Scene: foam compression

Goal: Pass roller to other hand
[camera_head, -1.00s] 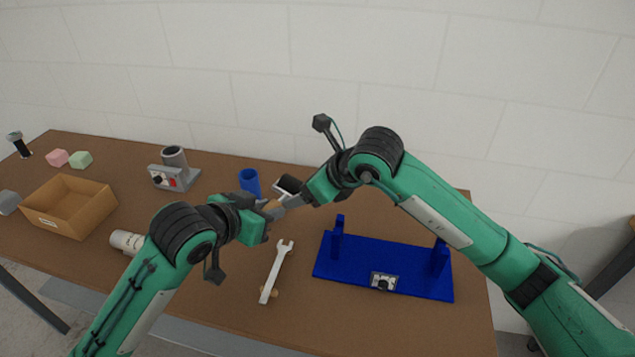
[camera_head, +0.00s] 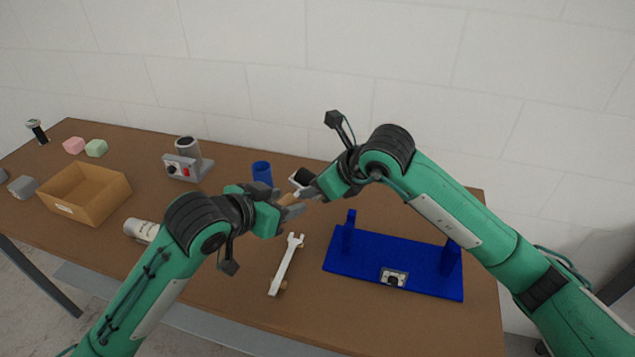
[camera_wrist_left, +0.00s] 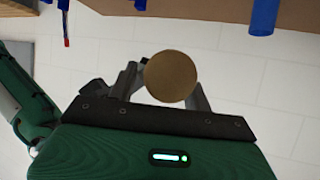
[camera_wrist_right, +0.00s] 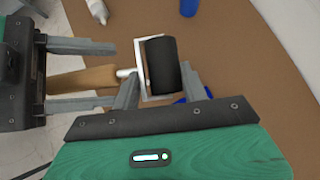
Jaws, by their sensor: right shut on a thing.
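The roller has a black cylinder (camera_wrist_right: 163,65), a pale metal frame and a wooden handle (camera_wrist_right: 85,80). It is held above the table between my two grippers. My right gripper (camera_head: 308,190) is shut on it at the head end; in the right wrist view its fingers (camera_wrist_right: 160,85) flank the black cylinder and frame. My left gripper (camera_head: 290,205) is around the handle. Its fingers (camera_wrist_right: 80,75) lie on both sides of the handle with visible gaps, so it is open. The left wrist view shows the handle's round end (camera_wrist_left: 172,77) between the fingers.
A blue stand (camera_head: 390,262) and a wrench (camera_head: 286,265) lie below on the table. A blue cup (camera_head: 262,173) stands behind my left gripper. A grey device (camera_head: 188,165), an open box (camera_head: 85,195), a white bottle (camera_head: 140,230) and small blocks (camera_head: 96,148) are left.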

